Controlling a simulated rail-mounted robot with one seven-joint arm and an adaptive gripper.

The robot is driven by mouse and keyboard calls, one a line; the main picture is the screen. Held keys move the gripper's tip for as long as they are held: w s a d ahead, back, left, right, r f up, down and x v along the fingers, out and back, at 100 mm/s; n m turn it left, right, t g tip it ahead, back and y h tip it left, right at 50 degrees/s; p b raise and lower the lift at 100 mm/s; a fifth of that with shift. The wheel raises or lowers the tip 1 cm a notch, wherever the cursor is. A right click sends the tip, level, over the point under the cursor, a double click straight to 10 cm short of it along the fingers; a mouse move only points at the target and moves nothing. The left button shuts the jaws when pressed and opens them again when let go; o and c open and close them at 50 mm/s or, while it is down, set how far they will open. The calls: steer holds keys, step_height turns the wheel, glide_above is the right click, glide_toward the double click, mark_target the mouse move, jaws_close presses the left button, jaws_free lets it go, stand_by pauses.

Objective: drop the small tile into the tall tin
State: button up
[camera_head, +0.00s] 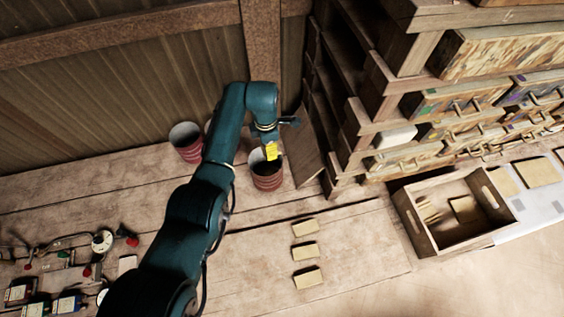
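A ribbed red tin (267,183) stands open-topped on the bench near the drawer unit. A second reddish tin (187,152) stands to its left near the wall. Part of another tin shows behind my arm. I cannot tell which is the tall one. My gripper (271,156) points down over the ribbed tin's mouth. A bright yellow piece shows at the gripper; I cannot tell whether it is a held tile. The fingers are too small and dark to read. Three tan tiles lie in a row on the bench, the middle one (305,251) between the others.
A wooden crate (424,234) with tan pieces stands at right, below a wooden drawer unit (465,95). A leaning board (308,150) is close beside the ribbed tin. Valves and small bottles (68,305) crowd the lower left. The front bench is otherwise clear.

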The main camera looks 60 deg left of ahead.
steer(key=shift+s+a+r, duration=0.25)
steer(key=shift+a, duration=0.1)
steer(key=shift+f, duration=0.25)
step_height(320, 180, down, 6)
steer(key=b, duration=0.5)
steer(key=shift+r, duration=0.2)
steer(key=o, duration=1.2)
steer(key=shift+r, duration=0.1)
step_height(320, 180, up, 12)
